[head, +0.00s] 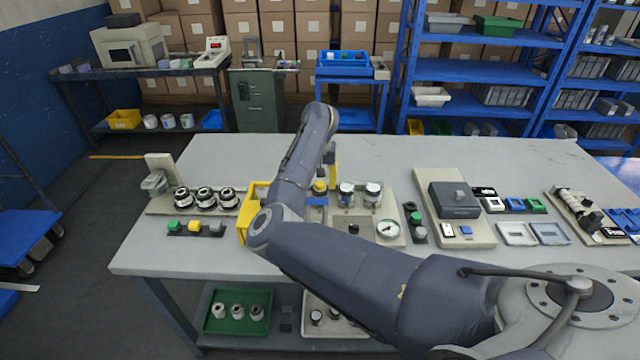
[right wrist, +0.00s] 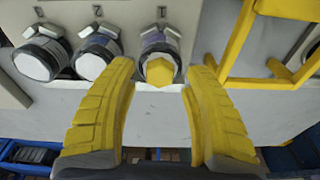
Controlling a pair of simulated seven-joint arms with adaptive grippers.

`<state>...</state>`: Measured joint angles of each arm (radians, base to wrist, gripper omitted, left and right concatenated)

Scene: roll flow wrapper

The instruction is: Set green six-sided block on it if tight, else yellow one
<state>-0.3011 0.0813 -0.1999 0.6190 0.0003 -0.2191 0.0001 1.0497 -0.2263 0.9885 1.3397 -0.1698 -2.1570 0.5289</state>
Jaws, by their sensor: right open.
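My right gripper (head: 331,168) is above the middle of the table. In the right wrist view its yellow fingers (right wrist: 163,78) are open, one on each side of a yellow six-sided block (right wrist: 160,72), with gaps showing. The yellow block sits on the end of the rightmost of three round fittings (right wrist: 160,42); it also shows in the head view (head: 320,186). The other two fittings (head: 346,189) (head: 373,190) have pale tops. A green block (head: 416,218) stands on a narrow dark strip to the right; its shape is too small to tell. My left gripper is not in view.
A pressure gauge (head: 389,229) is on the panel by the fittings. A yellow frame (head: 246,222) stands close beside the right arm. Green, yellow and grey pieces (head: 194,226) sit at front left. A grey box (head: 455,199) is on the right. The table's back is clear.

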